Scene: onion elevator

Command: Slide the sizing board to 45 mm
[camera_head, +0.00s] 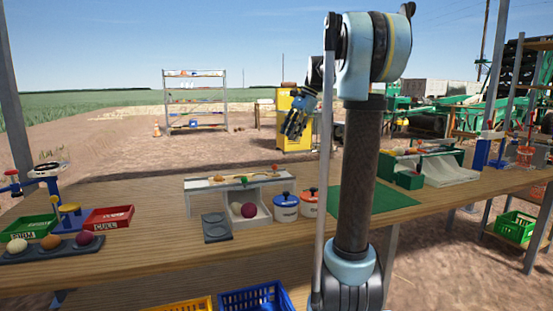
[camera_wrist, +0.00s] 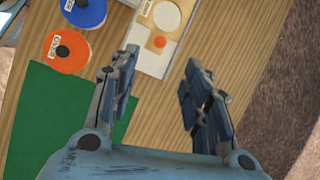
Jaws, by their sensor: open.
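The grey-white sizing board (camera_head: 232,182) lies across a low stand on the table, left of middle in the head view. One end of the board, with a round pale disc or hole and an orange spot, shows at the top of the wrist view (camera_wrist: 153,53). A purple onion (camera_head: 249,210) sits in the opening below the board. My gripper (camera_head: 293,125) is open and empty, raised over the table, and its spread fingers (camera_wrist: 155,80) touch nothing visible.
Blue-lidded (camera_head: 286,205) and orange-lidded (camera_head: 309,200) jars stand close to the board's right end. A green mat (camera_head: 380,203) lies further right. Green (camera_head: 32,228) and red (camera_head: 108,217) trays are at the left. Bare wood lies under my gripper.

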